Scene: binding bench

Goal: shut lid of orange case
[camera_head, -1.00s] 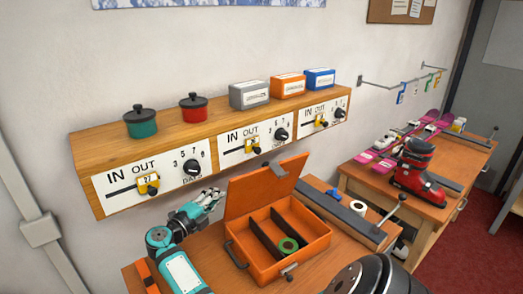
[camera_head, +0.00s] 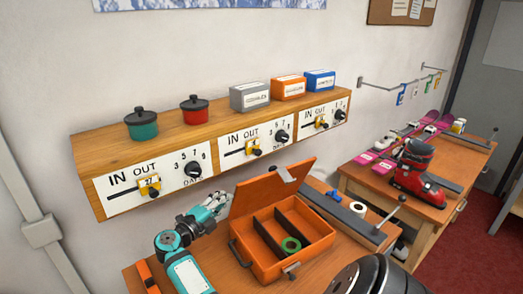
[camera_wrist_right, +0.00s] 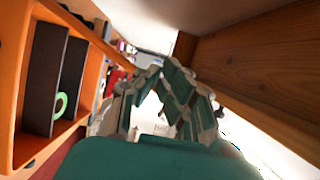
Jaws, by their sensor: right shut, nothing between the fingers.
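The orange case (camera_head: 321,229) sits on the wooden bench, with its lid (camera_head: 262,193) raised and leaning back toward the wall shelf. Inside are dark dividers and a green ring (camera_head: 291,245); the ring also shows in the right wrist view (camera_wrist_right: 61,105). My right gripper (camera_head: 224,199) is shut and empty, just left of the lid and below the shelf. I cannot tell whether its fingers touch the lid. In the right wrist view, the right gripper (camera_wrist_right: 172,80) points along the gap between the case at left and wood at right. My left gripper is not in view.
The wall shelf (camera_head: 90,146) with IN/OUT panels, pots and small boxes hangs close above my right gripper. A grey clamp rail (camera_head: 345,221) with a white roll (camera_head: 357,209) lies right of the case. A red ski boot (camera_head: 417,170) stands on another bench.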

